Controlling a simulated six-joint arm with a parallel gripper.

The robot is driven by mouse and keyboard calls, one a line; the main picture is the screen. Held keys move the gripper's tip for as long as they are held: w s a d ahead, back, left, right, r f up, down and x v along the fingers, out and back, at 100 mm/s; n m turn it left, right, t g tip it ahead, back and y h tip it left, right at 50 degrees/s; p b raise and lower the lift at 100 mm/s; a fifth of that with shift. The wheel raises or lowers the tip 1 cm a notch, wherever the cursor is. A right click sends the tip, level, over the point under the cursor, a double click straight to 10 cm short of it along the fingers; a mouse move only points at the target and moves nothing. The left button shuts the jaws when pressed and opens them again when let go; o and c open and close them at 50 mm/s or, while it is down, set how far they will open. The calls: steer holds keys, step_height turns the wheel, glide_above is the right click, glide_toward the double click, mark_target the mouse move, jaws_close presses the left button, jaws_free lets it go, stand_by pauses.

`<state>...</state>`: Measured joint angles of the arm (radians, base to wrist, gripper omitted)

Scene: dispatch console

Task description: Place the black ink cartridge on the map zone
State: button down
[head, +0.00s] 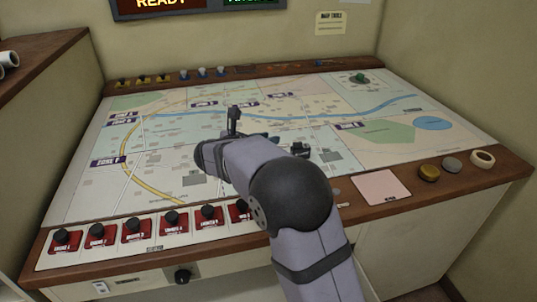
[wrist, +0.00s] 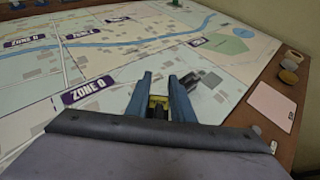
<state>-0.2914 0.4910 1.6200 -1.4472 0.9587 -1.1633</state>
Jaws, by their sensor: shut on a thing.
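My gripper (wrist: 158,98) is shut on a small dark piece with a yellow part, seen between its two blue fingers in the wrist view. I take this piece (wrist: 158,108) to be the black ink cartridge; most of it is hidden. In the head view my gripper (head: 268,139) is over the middle of the map, and the arm hides the held piece. The map (head: 185,155) covers the console top, with several purple zone labels.
A small dark thing (head: 300,149) shows on the map right of my gripper; I cannot tell what it is. Red switches (head: 135,231) line the front edge. A pink pad (head: 380,187) and round items, including a gold knob (head: 429,173), sit front right.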

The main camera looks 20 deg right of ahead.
steer(key=shift+f, duration=2.5)
steer(key=shift+f, duration=0.1)
steer(key=shift+f+b, duration=0.15)
steer(key=shift+b, duration=0.25)
steer(key=c, duration=1.5)
jaws_free()
steer(key=shift+c, duration=0.2)
steer(key=shift+s+a+r, duration=0.1)
steer(key=shift+a+r, duration=0.05)
steer(key=shift+r, duration=0.15)
steer(key=v, duration=1.1)
steer(key=shift+s+a+r, duration=0.2)
steer(key=shift+s, duration=0.1)
